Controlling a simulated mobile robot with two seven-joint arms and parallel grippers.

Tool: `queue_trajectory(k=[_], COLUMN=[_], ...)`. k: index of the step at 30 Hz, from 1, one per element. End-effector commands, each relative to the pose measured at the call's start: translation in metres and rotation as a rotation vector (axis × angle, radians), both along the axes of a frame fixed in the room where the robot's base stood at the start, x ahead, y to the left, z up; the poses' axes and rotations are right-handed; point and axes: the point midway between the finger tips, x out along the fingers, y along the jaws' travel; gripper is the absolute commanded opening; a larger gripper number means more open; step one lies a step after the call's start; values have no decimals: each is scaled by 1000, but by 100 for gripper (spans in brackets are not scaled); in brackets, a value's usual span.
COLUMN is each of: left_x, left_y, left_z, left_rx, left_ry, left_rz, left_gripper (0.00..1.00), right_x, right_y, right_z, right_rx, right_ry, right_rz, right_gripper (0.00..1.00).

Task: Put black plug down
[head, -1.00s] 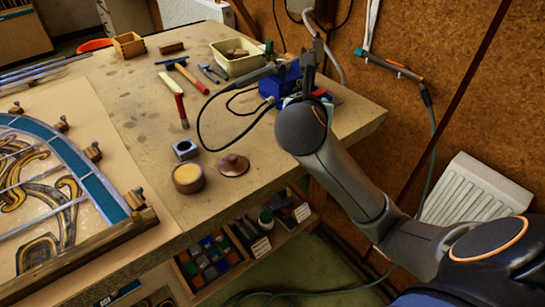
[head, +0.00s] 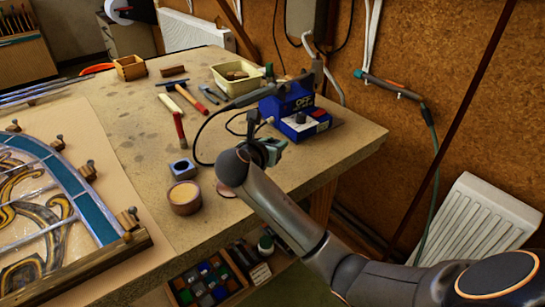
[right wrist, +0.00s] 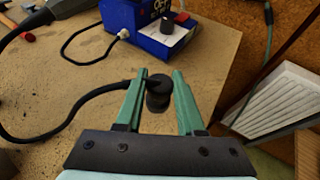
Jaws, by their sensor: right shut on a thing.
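The black plug (right wrist: 158,95) is between the green fingers of my right gripper (right wrist: 160,78) in the right wrist view. The gripper is shut on it. A black cable (right wrist: 75,119) runs from the plug to the left over the bench. In the head view my right gripper (head: 252,122) is over the bench, in front of the blue station (head: 292,110); the plug is hard to make out there. I cannot tell whether the plug touches the bench top. The station also shows in the right wrist view (right wrist: 150,38). My left gripper is not in view.
The leaded panel (head: 60,205) lies at left. The bench's right edge is near my gripper, with bare top beside it.

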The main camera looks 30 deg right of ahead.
Motion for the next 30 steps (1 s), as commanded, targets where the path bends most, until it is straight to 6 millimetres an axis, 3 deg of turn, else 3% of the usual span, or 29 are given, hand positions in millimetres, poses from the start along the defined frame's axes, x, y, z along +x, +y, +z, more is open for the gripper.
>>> queue_trajectory(k=[5,11,23,24,30], left_x=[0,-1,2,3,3], left_y=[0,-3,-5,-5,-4], left_z=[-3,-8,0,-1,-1], left_rx=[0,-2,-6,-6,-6], left_ry=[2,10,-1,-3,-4], left_rz=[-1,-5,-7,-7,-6], left_gripper=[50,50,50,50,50], right_x=[8,6,6,7,6], right_y=[3,3,2,3,2], right_z=[-10,-39,-41,-42,-42], right_rx=[0,-1,-1,-1,0], right_ry=[0,3,0,-1,0], right_rz=[1,1,1,1,1], right_gripper=[0,0,0,42,65])
